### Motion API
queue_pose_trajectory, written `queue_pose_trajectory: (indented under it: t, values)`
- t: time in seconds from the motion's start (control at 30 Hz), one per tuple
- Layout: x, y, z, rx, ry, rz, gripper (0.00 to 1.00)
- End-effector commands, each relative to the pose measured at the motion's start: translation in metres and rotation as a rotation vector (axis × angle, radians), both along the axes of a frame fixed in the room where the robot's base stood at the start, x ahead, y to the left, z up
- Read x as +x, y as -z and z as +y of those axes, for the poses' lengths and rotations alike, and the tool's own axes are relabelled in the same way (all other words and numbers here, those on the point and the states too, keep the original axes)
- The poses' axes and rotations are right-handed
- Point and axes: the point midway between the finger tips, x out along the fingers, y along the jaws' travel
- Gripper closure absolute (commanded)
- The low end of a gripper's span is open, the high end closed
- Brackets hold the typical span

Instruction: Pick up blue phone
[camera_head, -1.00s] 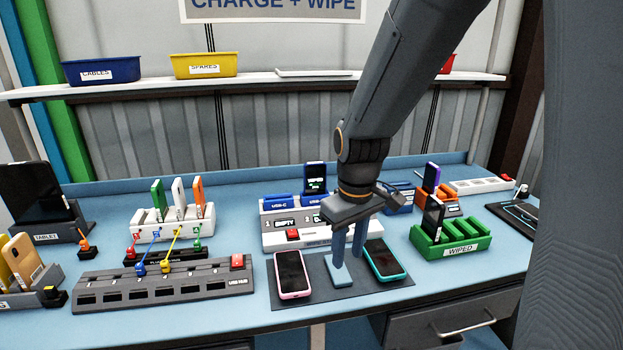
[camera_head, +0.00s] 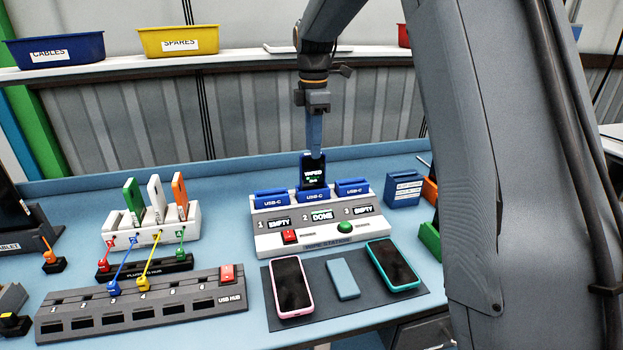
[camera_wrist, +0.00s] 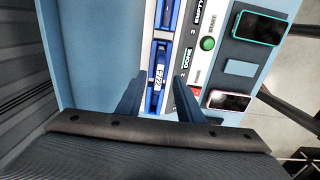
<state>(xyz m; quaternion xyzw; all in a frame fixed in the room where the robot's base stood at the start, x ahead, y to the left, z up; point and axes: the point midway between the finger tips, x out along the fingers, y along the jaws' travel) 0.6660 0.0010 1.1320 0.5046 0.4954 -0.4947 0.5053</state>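The blue phone (camera_head: 313,175) stands upright in the middle USB-C slot of the white wipe station (camera_head: 275,243). Its dark screen reads "WIPED", and the display below slot 2 reads "DONE". In the wrist view the phone (camera_wrist: 156,78) is seen end-on from above, with a white label. My gripper (camera_head: 314,152) points down at the phone's top edge. In the wrist view my gripper (camera_wrist: 157,88) is open, its two fingers apart with the phone's line between them. I cannot tell whether either finger touches the phone.
A grey mat (camera_head: 420,293) in front holds a pink phone (camera_head: 291,286), a blue-grey block (camera_head: 342,279) and a teal phone (camera_head: 393,265). A USB hub (camera_head: 140,305) and a white rack of phones (camera_head: 150,222) stand left. A blue box (camera_head: 403,189) stands right.

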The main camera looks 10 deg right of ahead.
Motion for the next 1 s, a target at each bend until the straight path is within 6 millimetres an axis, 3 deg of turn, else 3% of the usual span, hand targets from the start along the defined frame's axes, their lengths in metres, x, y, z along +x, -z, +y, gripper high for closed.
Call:
queue_pose_trajectory:
  t: [0.23,0.8,1.0]
  values:
    - [0.001,0.010,0.002,0.000,-0.002,0.000,0.66]
    - [0.002,0.073,-0.002,0.000,0.001,0.002,0.66]
    - [0.003,0.081,-0.002,0.000,0.001,-0.002,0.66]
